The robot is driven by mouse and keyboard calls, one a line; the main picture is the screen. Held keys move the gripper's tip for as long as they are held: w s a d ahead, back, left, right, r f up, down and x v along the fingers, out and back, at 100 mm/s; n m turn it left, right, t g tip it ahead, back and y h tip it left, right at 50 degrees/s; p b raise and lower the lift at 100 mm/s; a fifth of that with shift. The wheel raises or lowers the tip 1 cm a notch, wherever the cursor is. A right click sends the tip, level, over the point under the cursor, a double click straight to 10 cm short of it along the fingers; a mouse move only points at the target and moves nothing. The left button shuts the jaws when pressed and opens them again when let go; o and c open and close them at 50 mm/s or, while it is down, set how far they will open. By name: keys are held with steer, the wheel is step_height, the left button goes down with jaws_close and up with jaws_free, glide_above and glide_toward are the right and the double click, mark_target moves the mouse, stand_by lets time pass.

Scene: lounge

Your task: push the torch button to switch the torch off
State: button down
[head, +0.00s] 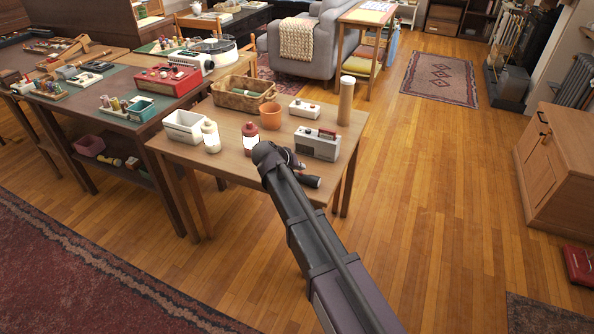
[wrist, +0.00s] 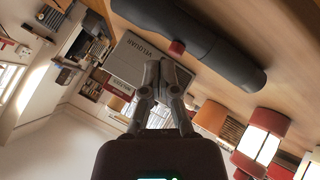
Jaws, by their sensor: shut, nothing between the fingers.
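The torch (wrist: 215,47) is a dark grey cylinder lying on the wooden table, crossing the top of the wrist view. Its red button (wrist: 177,47) is on its side facing my gripper. My gripper (wrist: 161,64) is shut and empty, its fingertips just short of the button in the picture; I cannot tell whether they touch. In the head view my arm hides most of the torch, and one dark end (head: 310,181) shows near the table's front edge. I cannot tell whether the torch is lit.
A grey box (head: 317,143) with a red part stands just behind the torch; lettering shows on it in the wrist view. A red bottle (head: 250,138), a cream bottle (head: 211,137), an orange pot (head: 270,116) and a tall tan cylinder (head: 346,101) stand nearby on the table.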

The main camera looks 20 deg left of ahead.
mark_target(299, 173)
steer(key=shift+r, duration=0.1)
step_height(299, 173, up, 6)
steer(key=p, duration=0.6)
steer(key=shift+a, duration=0.1)
